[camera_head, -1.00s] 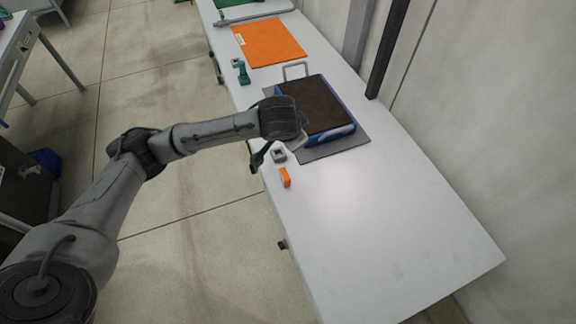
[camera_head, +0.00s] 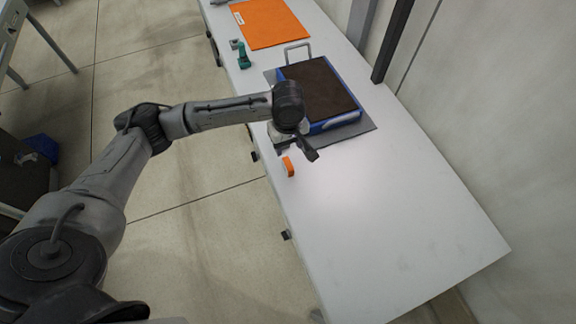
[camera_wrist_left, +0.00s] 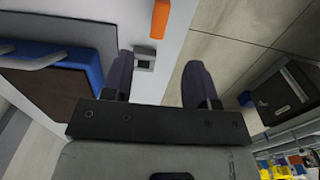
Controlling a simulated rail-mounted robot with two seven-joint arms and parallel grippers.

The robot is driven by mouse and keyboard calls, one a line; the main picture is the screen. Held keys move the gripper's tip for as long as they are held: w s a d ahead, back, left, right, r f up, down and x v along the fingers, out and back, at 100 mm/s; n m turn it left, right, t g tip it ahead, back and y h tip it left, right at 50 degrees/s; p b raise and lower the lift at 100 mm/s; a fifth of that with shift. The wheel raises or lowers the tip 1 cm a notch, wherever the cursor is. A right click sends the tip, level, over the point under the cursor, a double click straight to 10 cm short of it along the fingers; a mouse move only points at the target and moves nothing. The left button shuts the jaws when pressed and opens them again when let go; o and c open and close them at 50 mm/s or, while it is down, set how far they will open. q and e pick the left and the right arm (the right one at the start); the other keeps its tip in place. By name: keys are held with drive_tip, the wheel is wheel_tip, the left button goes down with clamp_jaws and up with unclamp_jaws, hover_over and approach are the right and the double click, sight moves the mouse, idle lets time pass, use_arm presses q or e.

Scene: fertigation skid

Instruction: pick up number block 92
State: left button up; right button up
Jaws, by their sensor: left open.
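A small grey block with a dark square face (camera_wrist_left: 145,59) is on the white bench in the left wrist view. It lies beyond my left fingertips, nearer the left-hand finger, and is not between them. I cannot read a number on it. In the head view my left gripper (camera_head: 297,147) covers most of its spot, just off the near corner of the blue-edged tray. My left gripper (camera_wrist_left: 160,75) is open and empty, its two dark fingers apart. My right gripper does not show.
An orange block (camera_head: 288,166) sits close by on the bench; it also shows in the wrist view (camera_wrist_left: 160,18). The blue tray (camera_head: 340,122) stands on a grey mat. A green object (camera_head: 243,58) and an orange sheet (camera_head: 270,25) lie farther back. The bench front (camera_head: 390,220) is clear.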

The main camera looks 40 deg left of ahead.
sight(288, 163)
use_arm(q)
wheel_tip(288, 163, down, 7)
drive_tip(key=shift+r+b, duration=0.1)
drive_tip(key=shift+b, duration=0.6)
wheel_tip(288, 163, down, 4)
drive_tip(key=shift+a+f+b, duration=0.1)
drive_tip(key=shift+b, duration=0.8)
drive_tip(key=shift+f, duration=0.55)
clamp_jaws()
